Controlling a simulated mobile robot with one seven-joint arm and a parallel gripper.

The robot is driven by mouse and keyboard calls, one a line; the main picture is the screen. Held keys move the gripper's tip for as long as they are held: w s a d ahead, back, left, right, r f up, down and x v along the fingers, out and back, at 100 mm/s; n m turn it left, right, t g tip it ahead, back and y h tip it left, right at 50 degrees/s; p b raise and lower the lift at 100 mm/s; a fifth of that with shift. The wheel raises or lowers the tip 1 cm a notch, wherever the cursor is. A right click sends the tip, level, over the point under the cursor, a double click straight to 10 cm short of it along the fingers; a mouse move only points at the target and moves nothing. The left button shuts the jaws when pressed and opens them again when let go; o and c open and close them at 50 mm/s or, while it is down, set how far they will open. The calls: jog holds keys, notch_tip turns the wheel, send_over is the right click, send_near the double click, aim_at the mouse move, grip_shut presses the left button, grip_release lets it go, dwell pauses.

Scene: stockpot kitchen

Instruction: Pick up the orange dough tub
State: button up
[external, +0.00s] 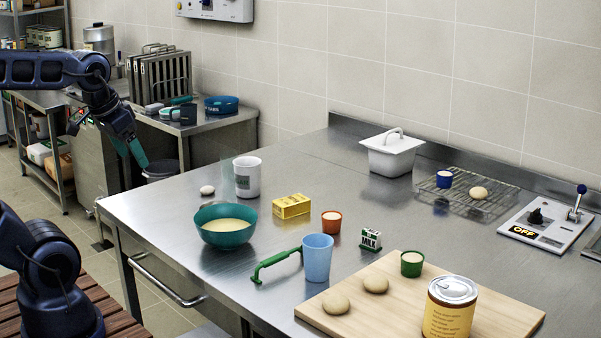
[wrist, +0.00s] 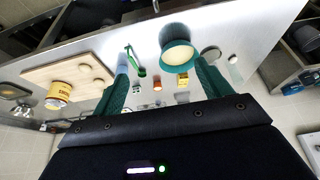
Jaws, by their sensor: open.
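The orange dough tub (external: 331,223) is a small reddish-orange cup with pale dough at its top. It stands upright on the steel table, right of the yellow box and behind the light blue cup. In the wrist view the tub (wrist: 157,86) is small, between the two teal fingers and far beyond them. My gripper (external: 138,152) is raised off the table's left end, well apart from the tub. Its fingers (wrist: 165,82) are spread with nothing between them.
A green tub (external: 411,264) stands on the wooden board (external: 490,312); a blue tub (external: 444,180) stands on the rack. Steel behind the orange tub is clear.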

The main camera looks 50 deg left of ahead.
jog(key=m+g+h, duration=0.1)
jog(key=m+h, duration=0.2)
jog(key=m, duration=0.6)
send_over(332, 215)
jog(key=s+a, duration=0.3)
jog(key=s, duration=0.1)
notch_tip(332, 215, down, 21)
jog(key=x, duration=0.5)
jog(key=shift+w, duration=0.25)
jog(key=shift+d+x, duration=0.15)
jog(key=shift+x, duration=1.1)
jog(key=shift+d+x, duration=0.15)
jog(key=shift+x, duration=1.15)
jog(key=shift+w+r, duration=0.1)
jog(key=shift+r, duration=0.05)
jog(key=shift+c, duration=0.4)
